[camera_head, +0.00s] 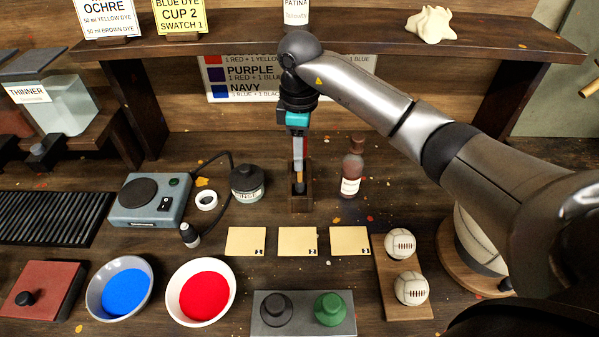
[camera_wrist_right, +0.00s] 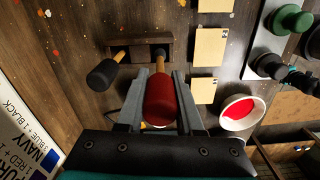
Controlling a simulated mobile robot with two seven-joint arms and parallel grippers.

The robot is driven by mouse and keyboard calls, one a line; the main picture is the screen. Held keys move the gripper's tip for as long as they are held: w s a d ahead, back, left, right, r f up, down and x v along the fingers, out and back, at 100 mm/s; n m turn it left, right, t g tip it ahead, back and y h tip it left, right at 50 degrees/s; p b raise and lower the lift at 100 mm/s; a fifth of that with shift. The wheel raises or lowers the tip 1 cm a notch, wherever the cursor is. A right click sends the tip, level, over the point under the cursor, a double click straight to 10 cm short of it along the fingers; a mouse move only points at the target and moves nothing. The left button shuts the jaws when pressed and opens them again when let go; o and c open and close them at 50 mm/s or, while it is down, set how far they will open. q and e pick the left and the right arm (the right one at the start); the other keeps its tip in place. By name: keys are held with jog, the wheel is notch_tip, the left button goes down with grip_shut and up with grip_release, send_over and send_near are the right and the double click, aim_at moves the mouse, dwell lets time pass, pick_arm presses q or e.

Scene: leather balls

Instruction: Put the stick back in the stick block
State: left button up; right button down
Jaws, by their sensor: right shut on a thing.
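My right gripper (camera_head: 299,165) is shut on a stick with a red head and a light wooden shaft. In the right wrist view, the red head (camera_wrist_right: 160,98) lies between the two fingers (camera_wrist_right: 160,80). The shaft points towards the dark wooden stick block (camera_wrist_right: 150,46). In the head view, the stick block (camera_head: 301,200) stands at the back middle of the table, directly below the gripper. A dark-headed stick (camera_wrist_right: 103,74) stands at the block's left end in the wrist view. I cannot tell whether the held stick's tip is inside the block. My left gripper is not in view.
A brown bottle (camera_head: 352,170) stands right of the block, and a dark jar (camera_head: 247,184) stands to its left. Several pale cards (camera_head: 297,241) lie in front. A shelf (camera_head: 220,45) spans above. Bowls of blue (camera_head: 121,288) and red dye (camera_head: 201,291) stand at front left.

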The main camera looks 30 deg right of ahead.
aim_at(299, 183)
notch_tip(299, 183, down, 2)
jog(key=shift+f, duration=0.1)
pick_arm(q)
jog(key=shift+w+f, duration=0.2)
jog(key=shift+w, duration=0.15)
pick_arm(e)
jog(key=shift+f, duration=1.8)
jog(key=c, duration=0.6)
grip_release()
jog(key=shift+o, duration=0.2)
notch_tip(299, 183, up, 12)
jog(key=shift+r, duration=0.15)
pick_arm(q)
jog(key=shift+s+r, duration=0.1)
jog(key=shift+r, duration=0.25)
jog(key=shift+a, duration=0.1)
